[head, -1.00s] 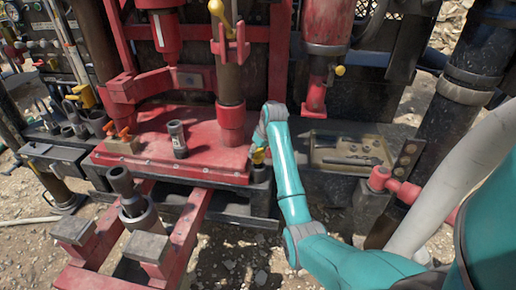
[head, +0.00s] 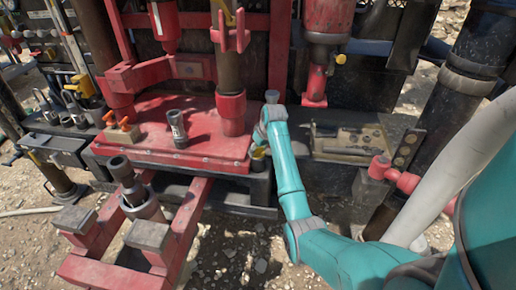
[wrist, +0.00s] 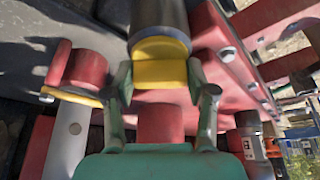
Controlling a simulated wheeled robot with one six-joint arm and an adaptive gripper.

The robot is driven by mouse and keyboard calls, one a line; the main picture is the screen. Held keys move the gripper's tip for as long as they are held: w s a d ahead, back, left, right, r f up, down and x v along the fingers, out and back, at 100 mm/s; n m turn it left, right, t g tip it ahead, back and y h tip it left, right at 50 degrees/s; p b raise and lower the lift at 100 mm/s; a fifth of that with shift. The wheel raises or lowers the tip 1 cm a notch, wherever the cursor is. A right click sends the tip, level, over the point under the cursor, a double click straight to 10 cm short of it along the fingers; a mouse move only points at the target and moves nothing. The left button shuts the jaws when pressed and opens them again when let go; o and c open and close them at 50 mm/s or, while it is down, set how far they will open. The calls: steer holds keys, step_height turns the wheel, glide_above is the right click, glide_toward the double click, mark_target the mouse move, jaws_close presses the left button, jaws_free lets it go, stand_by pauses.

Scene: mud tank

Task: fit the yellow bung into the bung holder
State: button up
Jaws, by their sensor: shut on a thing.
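The yellow bung (wrist: 160,73) is between the two fingertips of my gripper (wrist: 160,82) in the wrist view, and the fingers are shut on it. Its far end meets the dark round bung holder (wrist: 160,22). I cannot tell how deep it sits in the holder. In the head view a little of the yellow bung (head: 258,152) shows by my gripper (head: 262,146), right over the dark holder (head: 259,165) at the right end of the red deck. My wrist partly hides both.
The red deck (head: 150,146) lies to the left, with a dark upright cylinder (head: 177,128) and an orange-handled valve (head: 122,127) on it. A red-footed post (head: 231,113) stands close left of my gripper. A tool tray (head: 345,140) lies to the right.

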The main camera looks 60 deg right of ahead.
stand_by(0.3)
steer(key=o, duration=1.1)
steer(key=v, duration=1.2)
steer(key=shift+f, duration=0.1)
